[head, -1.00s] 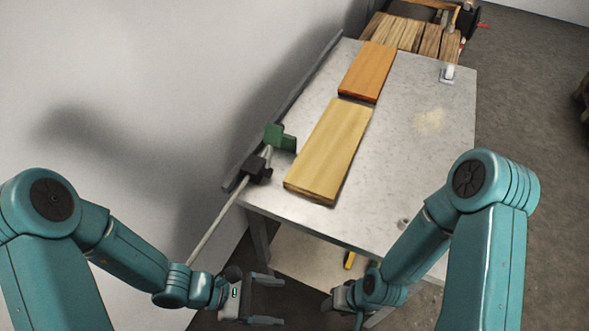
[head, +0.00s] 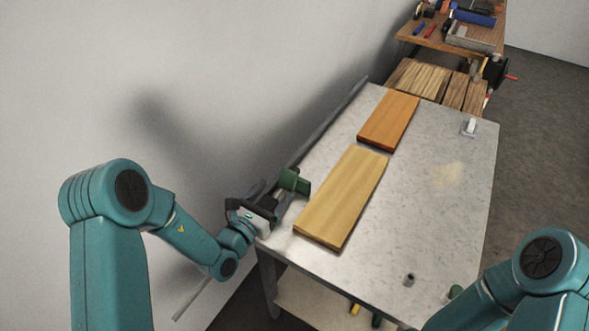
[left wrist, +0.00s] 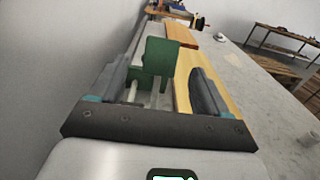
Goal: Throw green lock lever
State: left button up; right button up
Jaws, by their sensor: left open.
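The green lock lever (head: 292,181) is a dark green piece at the left edge of the grey table, beside the pale board. It also shows in the left wrist view (left wrist: 159,58), beyond and between the fingers, with pale metal bars below it. My left gripper (head: 284,196) is at the lever and open. In the left wrist view its two dark fingers (left wrist: 162,88) stand apart on either side of the bars. I cannot tell whether they touch the lever. The gripper hides the lever's mount in the head view. My right gripper is out of view.
A pale board (head: 343,198) and an orange board (head: 389,122) lie on the grey table (head: 420,215). A small white fitting (head: 470,127) stands at the far right. A wall rises close on the left. The table's right side is mostly clear.

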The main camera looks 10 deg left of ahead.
aim_at(286, 181)
pick_arm(q)
jog(key=p+x, duration=0.1)
jog(key=x, duration=0.8)
jog(key=shift+p, duration=0.35)
jog(key=shift+s, duration=0.1)
jog(key=c, duration=1.4)
jog(key=shift+f, duration=0.15)
jog(key=s+t+b, duration=0.1)
jog(key=b, duration=0.2)
jog(key=s+a+r+t+h+b, duration=0.1)
jog(key=t+b, duration=0.1)
jog(key=b, duration=0.1)
jog(key=s+t+b, duration=0.1)
jog(key=s+b, duration=0.1)
jog(key=b, duration=0.2)
jog(key=shift+s+a+r+h, duration=0.15)
jog(key=shift+a+r+h, duration=0.05)
jog(key=shift+h, duration=0.1)
jog(key=shift+s+a+r+t+b, duration=0.1)
jog(key=shift+s+r+t+b, duration=0.15)
jog(key=shift+t, duration=0.25)
jog(key=shift+s+r, duration=0.15)
jog(key=shift+r, duration=0.1)
